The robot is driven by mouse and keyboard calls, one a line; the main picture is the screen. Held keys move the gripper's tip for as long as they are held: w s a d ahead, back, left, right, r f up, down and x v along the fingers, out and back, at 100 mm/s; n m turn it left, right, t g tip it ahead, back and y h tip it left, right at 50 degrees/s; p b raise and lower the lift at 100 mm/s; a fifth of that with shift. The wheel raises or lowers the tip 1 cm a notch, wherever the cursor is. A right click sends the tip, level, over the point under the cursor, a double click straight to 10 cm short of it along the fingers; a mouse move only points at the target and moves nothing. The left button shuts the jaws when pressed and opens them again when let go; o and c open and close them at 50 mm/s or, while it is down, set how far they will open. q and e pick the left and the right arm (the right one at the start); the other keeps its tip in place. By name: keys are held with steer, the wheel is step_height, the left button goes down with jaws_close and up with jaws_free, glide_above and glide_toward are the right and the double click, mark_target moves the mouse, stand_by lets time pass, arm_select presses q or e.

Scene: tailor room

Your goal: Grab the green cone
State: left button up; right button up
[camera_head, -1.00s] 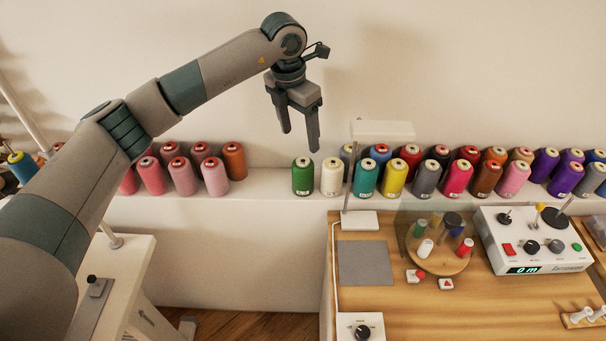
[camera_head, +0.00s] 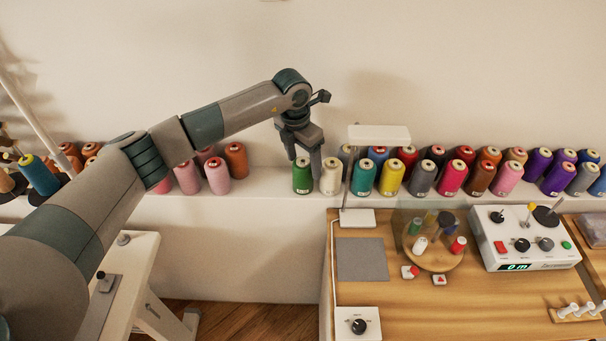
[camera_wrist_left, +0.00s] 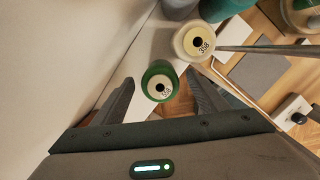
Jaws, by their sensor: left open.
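The green cone (camera_head: 302,176) stands upright on the white ledge, left of the cream cone (camera_head: 330,176). My left gripper (camera_head: 304,170) is open and points down, with its fingers just behind and above the green cone in the head view. In the left wrist view the green cone (camera_wrist_left: 159,82) shows its pale top between and ahead of the two open fingers (camera_wrist_left: 160,98). The cream cone (camera_wrist_left: 194,41) is close by on the right there. Whether a finger touches the green cone cannot be told. My right gripper is out of view.
A row of cones runs right along the ledge, starting with the teal cone (camera_head: 363,178). A white lamp (camera_head: 379,133) stands close to the cream cone. Pink cones (camera_head: 217,176) stand left, with bare ledge (camera_head: 262,183) between them and the green cone.

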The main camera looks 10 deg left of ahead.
arm_select(q)
steer(key=shift+f+p, duration=0.8)
steer(key=shift+p, duration=0.15)
step_height(320, 180, down, 2)
steer(key=shift+f+p, duration=0.1)
steer(key=shift+p, duration=0.45)
steer(key=shift+w+d+f, duration=0.15)
steer(key=shift+f, duration=0.5)
steer(key=shift+c, duration=0.3)
steer(key=c, duration=1.2)
